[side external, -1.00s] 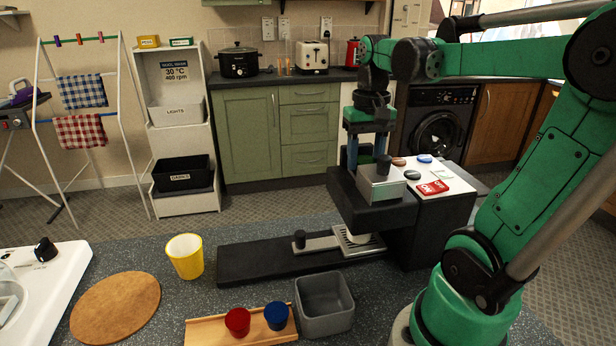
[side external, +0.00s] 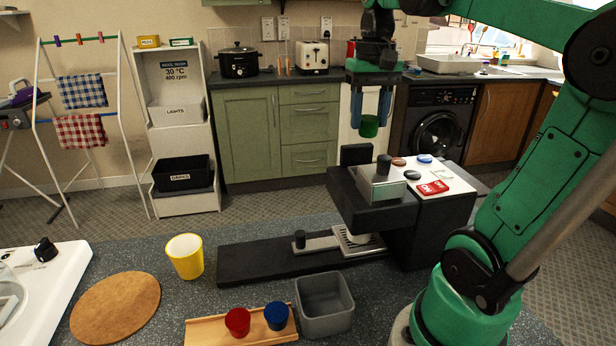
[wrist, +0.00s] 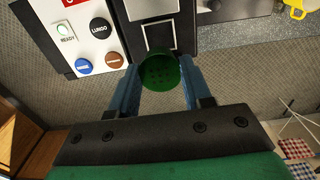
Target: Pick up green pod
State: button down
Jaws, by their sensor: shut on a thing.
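The green pod (side external: 369,126) is a small dark green cup-shaped piece held in the air above and behind the coffee machine (side external: 440,225). My gripper (side external: 370,118) points down with its two blue fingers on either side of the pod, shut on it. In the wrist view the pod (wrist: 160,71) sits between the fingertips, with dark dots on its face. A red pod (side external: 237,321) and a blue pod (side external: 277,316) stand on a wooden rack (side external: 207,331) at the front.
A grey bin (side external: 325,305) stands right of the rack, and a yellow cup (side external: 185,256) behind it to the left. A round cork mat (side external: 115,307) lies at left. The machine's open metal box (side external: 381,186) and black knob are below my gripper.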

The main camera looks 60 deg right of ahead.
aim_at(369, 118)
notch_tip(369, 118, up, 13)
jog(key=shift+f, duration=0.15)
